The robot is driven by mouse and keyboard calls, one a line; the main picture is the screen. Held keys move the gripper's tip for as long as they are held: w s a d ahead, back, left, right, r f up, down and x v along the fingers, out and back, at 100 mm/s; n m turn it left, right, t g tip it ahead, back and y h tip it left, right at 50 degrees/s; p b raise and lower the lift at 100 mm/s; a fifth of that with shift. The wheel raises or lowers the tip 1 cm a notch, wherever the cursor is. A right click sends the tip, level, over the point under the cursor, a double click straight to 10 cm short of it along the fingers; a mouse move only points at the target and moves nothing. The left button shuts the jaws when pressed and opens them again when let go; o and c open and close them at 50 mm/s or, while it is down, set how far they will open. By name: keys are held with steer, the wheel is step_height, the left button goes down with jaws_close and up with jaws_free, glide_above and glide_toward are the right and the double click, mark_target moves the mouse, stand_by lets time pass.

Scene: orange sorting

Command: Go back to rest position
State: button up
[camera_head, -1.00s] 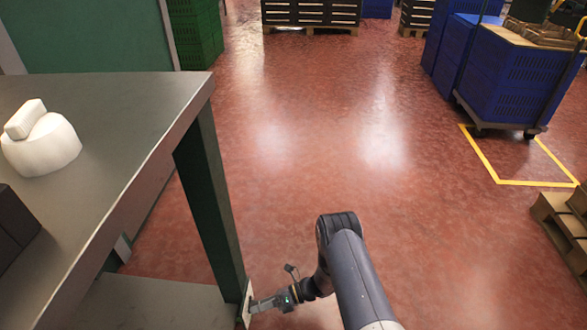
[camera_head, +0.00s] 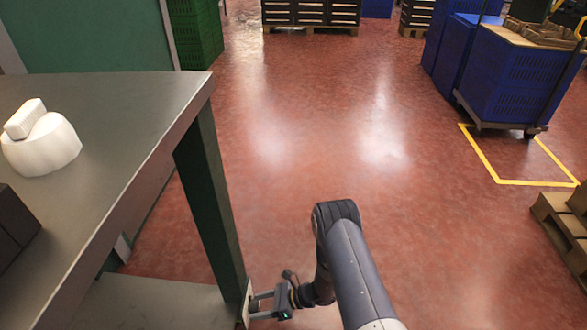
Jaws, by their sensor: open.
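My gripper (camera_head: 256,305) is low in the picture, left of my forearm. It is open, with two fingers pointing left and nothing seen between them. The fingertips are close to the pale foot of the green table leg (camera_head: 209,190); I cannot tell whether they touch it. My arm comes up from the bottom edge, bends at the elbow and drops toward the floor.
A metal table (camera_head: 100,110) fills the left side, with a lower shelf (camera_head: 150,300) beside my gripper. A white rounded object (camera_head: 42,145) and a dark box (camera_head: 12,225) are on top. Blue crates (camera_head: 515,75) stand upper right. The red floor (camera_head: 340,130) ahead is clear.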

steer(key=shift+n+t, duration=0.8)
steer(key=shift+n, duration=0.2)
steer(key=shift+s, duration=0.1)
steer(key=shift+r, duration=0.15)
